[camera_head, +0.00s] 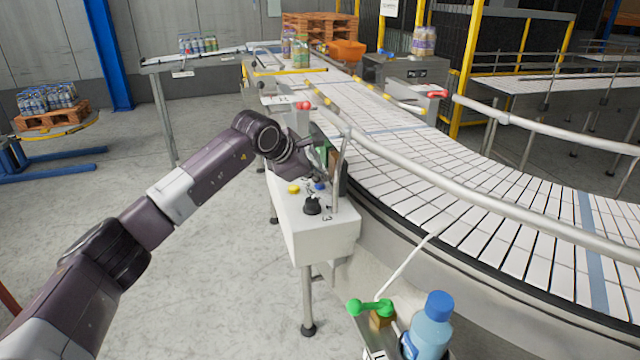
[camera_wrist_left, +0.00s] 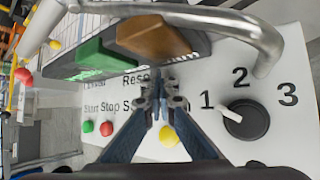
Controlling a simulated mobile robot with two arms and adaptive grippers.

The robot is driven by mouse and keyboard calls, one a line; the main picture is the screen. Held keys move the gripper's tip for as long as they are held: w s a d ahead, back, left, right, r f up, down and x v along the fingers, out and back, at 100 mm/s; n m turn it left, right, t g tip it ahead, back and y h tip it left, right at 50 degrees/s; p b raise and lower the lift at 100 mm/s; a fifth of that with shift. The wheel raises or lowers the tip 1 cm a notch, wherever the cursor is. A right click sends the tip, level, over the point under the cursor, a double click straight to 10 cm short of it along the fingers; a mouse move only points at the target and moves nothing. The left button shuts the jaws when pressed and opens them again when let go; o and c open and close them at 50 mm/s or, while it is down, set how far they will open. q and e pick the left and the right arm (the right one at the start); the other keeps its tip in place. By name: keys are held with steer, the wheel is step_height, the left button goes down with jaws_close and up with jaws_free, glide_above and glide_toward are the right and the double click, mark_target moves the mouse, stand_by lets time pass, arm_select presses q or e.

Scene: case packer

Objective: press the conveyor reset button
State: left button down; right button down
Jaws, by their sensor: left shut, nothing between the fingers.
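The white control panel (camera_head: 318,230) stands beside the curved conveyor. In the left wrist view the panel (camera_wrist_left: 285,60) carries printed words, including a partly covered one starting "Rese", and a green button (camera_wrist_left: 88,126), red button (camera_wrist_left: 106,129), yellow button (camera_wrist_left: 168,136) and black knob (camera_wrist_left: 245,120) by the numbers 1, 2, 3. My left gripper (camera_wrist_left: 162,98) is shut and empty, its fingertips over the panel near the "Rese" lettering. It hides what lies under the tips, so contact cannot be told. In the head view the left gripper (camera_head: 322,172) is over the panel's far part.
A metal guard rail (camera_head: 430,180) runs along the conveyor (camera_head: 450,175) right by the panel. Green (camera_wrist_left: 95,58) and brown (camera_wrist_left: 155,36) blocks stand close behind the fingertips. A blue-capped bottle (camera_head: 428,330) is at the front. The floor (camera_head: 210,270) left of the panel is clear.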

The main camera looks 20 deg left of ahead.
arm_select(q)
steer(key=shift+r, duration=0.1)
steer(key=shift+r+p, duration=0.45)
steer(key=shift+r, duration=0.35)
steer(key=shift+r+p, duration=1.35)
steer(key=shift+r, duration=1.2)
steer(key=shift+f, duration=0.1)
